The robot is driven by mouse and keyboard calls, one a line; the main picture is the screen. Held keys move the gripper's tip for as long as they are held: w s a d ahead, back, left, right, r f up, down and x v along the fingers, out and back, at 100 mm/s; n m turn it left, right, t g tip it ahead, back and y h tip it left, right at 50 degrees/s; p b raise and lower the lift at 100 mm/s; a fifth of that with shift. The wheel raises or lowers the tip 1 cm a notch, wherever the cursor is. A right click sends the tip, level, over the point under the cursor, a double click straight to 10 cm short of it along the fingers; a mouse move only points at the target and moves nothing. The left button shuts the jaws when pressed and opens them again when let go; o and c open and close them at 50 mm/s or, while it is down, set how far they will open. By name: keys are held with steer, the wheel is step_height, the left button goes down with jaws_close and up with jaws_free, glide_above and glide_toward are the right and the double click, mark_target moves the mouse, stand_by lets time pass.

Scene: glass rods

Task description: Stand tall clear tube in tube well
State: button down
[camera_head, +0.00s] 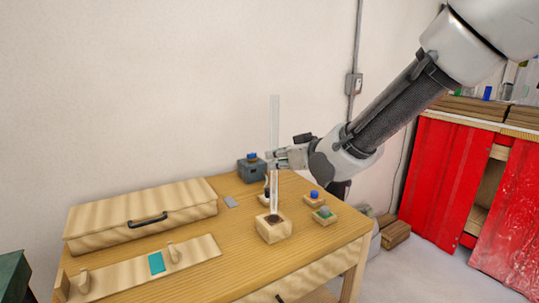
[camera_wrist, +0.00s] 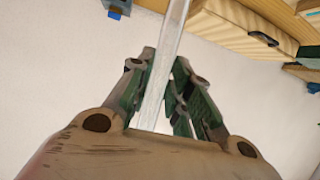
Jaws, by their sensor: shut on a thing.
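The tall clear tube (camera_head: 275,125) stands upright in the head view, with its lower end at the dark opening of a wooden block, the tube well (camera_head: 271,232). Whether its end is inside the opening or just above it, I cannot tell. My gripper (camera_head: 275,158) is shut on the tube around its middle, from the right side. In the wrist view the tube (camera_wrist: 170,50) passes between the green-padded fingers (camera_wrist: 165,90).
Small wooden blocks with a blue piece (camera_head: 314,195) and a green piece (camera_head: 324,213) stand right of the well. A dark grey box (camera_head: 251,169) is behind. A wooden case (camera_head: 140,215) and a wooden rack (camera_head: 130,272) with a teal patch lie left.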

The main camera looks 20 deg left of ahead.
mark_target(276, 182)
steer(key=shift+f, duration=3.5)
steer(key=c, duration=1.6)
jaws_free()
steer(key=v, duration=1.1)
steer(key=shift+f, duration=0.2)
